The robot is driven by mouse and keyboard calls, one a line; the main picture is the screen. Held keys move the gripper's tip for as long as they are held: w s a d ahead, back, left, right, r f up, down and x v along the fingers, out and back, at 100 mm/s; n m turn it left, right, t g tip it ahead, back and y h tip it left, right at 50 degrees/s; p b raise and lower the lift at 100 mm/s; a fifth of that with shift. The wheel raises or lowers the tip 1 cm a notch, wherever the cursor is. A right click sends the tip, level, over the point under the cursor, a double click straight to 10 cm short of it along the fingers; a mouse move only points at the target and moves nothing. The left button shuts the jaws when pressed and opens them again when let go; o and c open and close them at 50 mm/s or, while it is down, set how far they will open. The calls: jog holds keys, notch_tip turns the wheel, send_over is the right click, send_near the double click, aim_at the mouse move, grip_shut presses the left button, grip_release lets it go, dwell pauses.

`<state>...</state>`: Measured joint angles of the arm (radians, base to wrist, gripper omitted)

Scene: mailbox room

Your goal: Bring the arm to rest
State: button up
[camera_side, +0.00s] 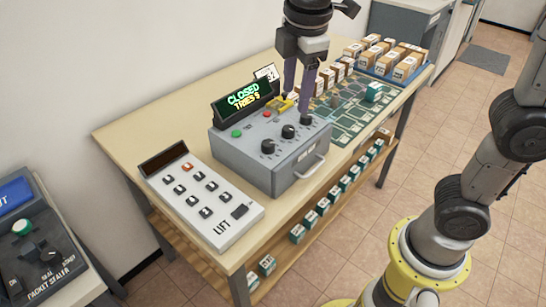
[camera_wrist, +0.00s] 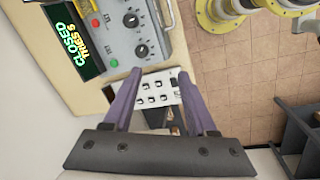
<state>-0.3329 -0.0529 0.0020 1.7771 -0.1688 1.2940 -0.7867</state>
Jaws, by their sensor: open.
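My gripper (camera_side: 296,106) hangs from above over the back right part of the grey control box (camera_side: 262,163) on the table. Its two purple fingers are apart with nothing held between them. In the wrist view my gripper (camera_wrist: 160,72) is open too, with the white keypad panel (camera_wrist: 158,93) showing behind the gap. I cannot tell from the side view whether the fingertips touch the box. The box has black knobs, a front handle and a display (camera_side: 241,99) reading "CLOSED TRIES 5".
The white "LIFT" keypad (camera_side: 203,199) lies left of the box on the wooden table (camera_side: 128,134). A green mat (camera_side: 353,122), brown cartons (camera_side: 330,78) and a blue tray (camera_side: 420,75) are to the right. Small teal boxes line the lower shelf. A packet sealer (camera_side: 40,250) stands at far left.

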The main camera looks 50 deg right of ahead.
jog(key=s+d+f+m+t, duration=0.1)
jog(key=s+d+f+m, duration=0.2)
jog(key=s+m, duration=0.3)
jog(key=s+d+f+m+t+y, duration=0.1)
jog(key=s+d+f+m+t, duration=0.1)
jog(key=s+m, duration=0.5)
jog(key=s+d+f, duration=0.1)
jog(key=s+d, duration=0.1)
jog(key=shift+s+d+f+t, duration=0.15)
jog(key=shift+s+f+t, duration=0.15)
jog(key=shift+s+f, duration=0.1)
